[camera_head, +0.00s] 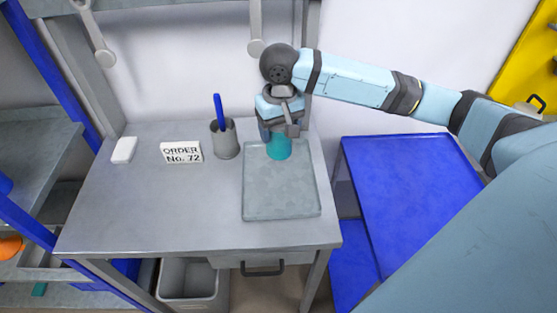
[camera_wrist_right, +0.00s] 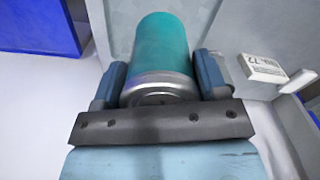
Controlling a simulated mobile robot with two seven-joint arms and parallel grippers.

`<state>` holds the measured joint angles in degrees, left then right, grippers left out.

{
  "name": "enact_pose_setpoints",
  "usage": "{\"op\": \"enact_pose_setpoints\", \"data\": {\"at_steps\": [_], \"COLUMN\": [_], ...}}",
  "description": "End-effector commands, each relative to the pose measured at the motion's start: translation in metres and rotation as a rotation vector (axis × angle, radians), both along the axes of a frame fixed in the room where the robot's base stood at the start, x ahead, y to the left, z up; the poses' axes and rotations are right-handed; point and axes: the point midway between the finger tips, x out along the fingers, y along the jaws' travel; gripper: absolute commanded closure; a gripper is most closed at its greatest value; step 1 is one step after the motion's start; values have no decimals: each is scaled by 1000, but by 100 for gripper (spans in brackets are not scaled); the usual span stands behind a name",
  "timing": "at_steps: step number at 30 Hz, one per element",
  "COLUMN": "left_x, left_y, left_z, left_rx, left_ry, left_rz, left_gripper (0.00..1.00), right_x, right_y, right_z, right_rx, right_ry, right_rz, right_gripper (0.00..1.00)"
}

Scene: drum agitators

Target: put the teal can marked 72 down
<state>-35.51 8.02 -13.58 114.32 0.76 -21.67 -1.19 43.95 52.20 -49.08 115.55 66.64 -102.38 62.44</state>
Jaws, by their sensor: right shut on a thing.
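The teal can (camera_head: 279,149) is at the far end of the grey tray (camera_head: 281,207) on the metal workbench. My right gripper (camera_head: 279,132) is above it and shut on it, with its fingers on either side. In the right wrist view the teal can (camera_wrist_right: 162,48) is between the two fingers of the right gripper (camera_wrist_right: 160,85), its silver rim towards the camera. I cannot tell whether the can's base touches the tray. The number 72 on the can does not show. My left gripper is not in view.
A sign reading "ORDER No. 72" (camera_head: 181,152) stands left of a grey cup (camera_head: 225,140) with a blue stick. A white block (camera_head: 124,150) lies at the far left. The tray's near part is bare. A blue surface (camera_head: 405,190) lies right of the bench.

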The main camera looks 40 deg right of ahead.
Motion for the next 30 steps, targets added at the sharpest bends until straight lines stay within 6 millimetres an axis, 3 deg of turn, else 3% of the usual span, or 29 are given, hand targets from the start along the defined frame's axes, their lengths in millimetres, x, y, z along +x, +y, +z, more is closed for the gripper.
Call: {"op": "enact_pose_setpoints", "data": {"at_steps": [3, 6, 14, 21, 30], "left_x": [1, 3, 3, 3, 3], "left_y": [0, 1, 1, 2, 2], "left_z": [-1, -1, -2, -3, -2], "left_rx": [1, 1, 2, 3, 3], "left_ry": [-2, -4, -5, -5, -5], "left_rz": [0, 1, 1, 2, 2], "left_gripper": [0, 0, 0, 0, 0], "right_x": [0, 0, 0, 0, 0], "right_y": [0, 0, 0, 0, 0], "right_z": [-31, -49, -69, -103, -105], "right_rx": [-1, -1, 1, 0, 1], "right_ry": [2, 0, 0, 0, -2], "right_rz": [-1, -1, 0, 0, 0], "right_gripper": [66, 66, 66, 66, 66]}}
